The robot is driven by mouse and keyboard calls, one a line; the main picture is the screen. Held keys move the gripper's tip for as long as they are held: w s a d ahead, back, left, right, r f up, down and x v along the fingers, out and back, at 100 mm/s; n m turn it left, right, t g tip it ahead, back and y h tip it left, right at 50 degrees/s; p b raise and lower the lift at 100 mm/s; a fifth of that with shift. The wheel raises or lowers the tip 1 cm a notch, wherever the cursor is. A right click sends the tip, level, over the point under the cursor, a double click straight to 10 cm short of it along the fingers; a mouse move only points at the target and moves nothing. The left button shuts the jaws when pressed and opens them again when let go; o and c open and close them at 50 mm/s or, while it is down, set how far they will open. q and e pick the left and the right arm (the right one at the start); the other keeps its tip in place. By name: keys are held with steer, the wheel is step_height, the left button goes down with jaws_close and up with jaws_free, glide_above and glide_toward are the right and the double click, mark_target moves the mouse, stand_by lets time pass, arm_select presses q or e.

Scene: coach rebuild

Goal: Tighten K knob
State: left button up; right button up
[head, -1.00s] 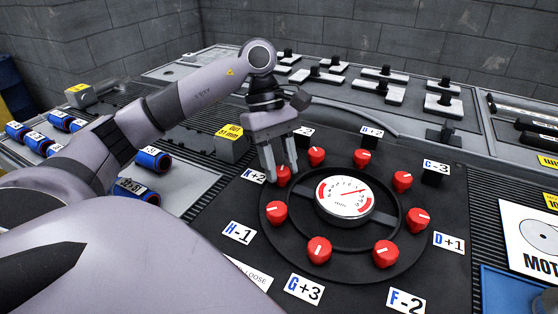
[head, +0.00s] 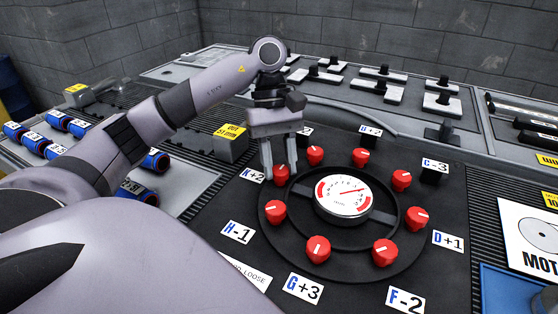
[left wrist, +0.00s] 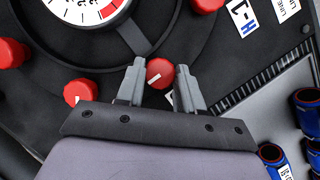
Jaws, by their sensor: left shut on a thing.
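The red K knob (head: 281,173) sits at the upper left of a ring of red knobs, beside the "K+2" label (head: 252,175). My left gripper (head: 279,168) reaches down over it from above, one finger on each side. In the left wrist view the K knob (left wrist: 161,70) shows between the two fingers of the left gripper (left wrist: 160,76), its white line pointing to the lower left. The left gripper is shut on this knob. In the head view the fingers partly hide the knob. My right gripper is in neither view.
A round gauge (head: 343,197) with a red needle stands inside the knob ring. Neighbouring knobs, such as the H knob (head: 275,212), are close by. A dark block with a yellow label (head: 232,133) stands left of the gripper. Blue-ended cylinders (head: 155,161) lie at the left.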

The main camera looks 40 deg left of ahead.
arm_select(q)
steer(key=o, duration=1)
steer(key=p+v, duration=0.2)
steer(key=v, duration=0.5)
